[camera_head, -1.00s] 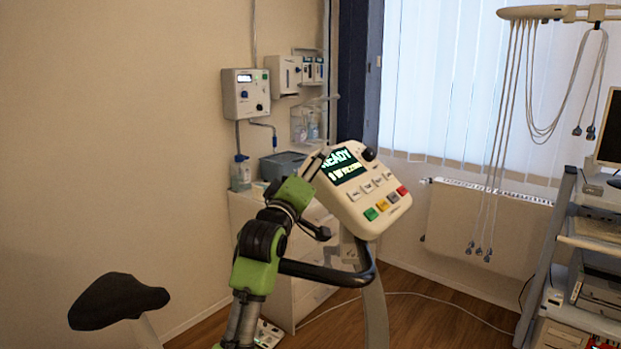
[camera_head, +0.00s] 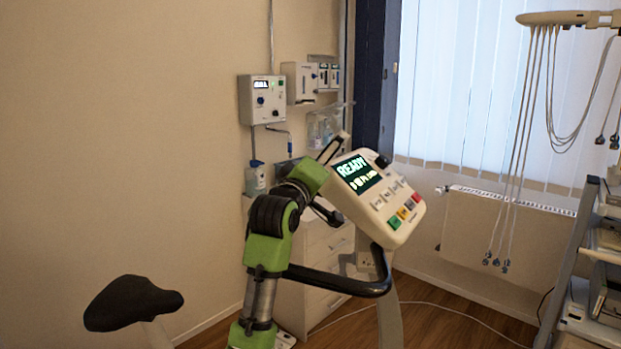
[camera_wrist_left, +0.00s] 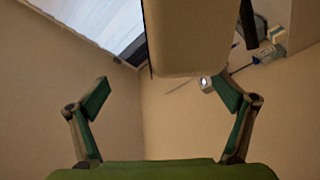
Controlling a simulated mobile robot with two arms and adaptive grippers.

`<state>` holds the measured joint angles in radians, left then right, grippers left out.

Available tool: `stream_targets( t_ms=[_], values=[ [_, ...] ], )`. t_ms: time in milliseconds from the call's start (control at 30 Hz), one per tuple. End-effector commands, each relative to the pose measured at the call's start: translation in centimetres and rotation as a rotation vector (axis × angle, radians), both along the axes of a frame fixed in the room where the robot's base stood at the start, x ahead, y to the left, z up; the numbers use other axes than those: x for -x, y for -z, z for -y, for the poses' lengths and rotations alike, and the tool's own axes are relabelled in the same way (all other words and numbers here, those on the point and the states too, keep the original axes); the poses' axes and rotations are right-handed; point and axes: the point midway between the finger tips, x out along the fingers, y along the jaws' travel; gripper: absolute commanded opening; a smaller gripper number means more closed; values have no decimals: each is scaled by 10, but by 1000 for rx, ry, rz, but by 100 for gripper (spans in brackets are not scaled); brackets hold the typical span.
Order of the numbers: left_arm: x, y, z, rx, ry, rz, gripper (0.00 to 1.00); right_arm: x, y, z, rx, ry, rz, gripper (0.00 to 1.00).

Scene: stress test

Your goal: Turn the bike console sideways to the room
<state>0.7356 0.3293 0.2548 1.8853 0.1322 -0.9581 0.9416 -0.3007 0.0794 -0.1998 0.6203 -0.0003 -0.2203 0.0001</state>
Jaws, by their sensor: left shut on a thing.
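The bike console (camera_head: 407,222) is a cream box with a lit screen reading READY and a row of coloured buttons. My left gripper (camera_head: 334,180) is at the console's left edge, one dark finger above and one below. The contact itself is hard to see. My right gripper is out of view.
The bike's black handlebar (camera_head: 345,287) curves close below my left arm. The black saddle (camera_head: 132,302) is at the lower left. A white drawer cabinet (camera_head: 325,262) stands behind. Cables (camera_head: 520,150) hang at the right, beside a shelved cart (camera_head: 590,270). A radiator (camera_head: 490,230) is under the window.

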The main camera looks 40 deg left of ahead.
Motion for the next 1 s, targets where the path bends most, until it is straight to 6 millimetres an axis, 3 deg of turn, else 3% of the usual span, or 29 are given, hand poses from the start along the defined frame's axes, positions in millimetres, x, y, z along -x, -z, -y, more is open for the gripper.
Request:
stream_targets(
  t_ms=[33, 233, 1000],
  values=[
    [9, -17, 5, -14, 6, 43, 78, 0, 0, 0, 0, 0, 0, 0],
    [22, -13, 9, -11, 7, 43, 67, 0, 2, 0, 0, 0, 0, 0],
    [71, 7, 22, -4, 5, 29, 67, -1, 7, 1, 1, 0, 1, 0]
  ],
)
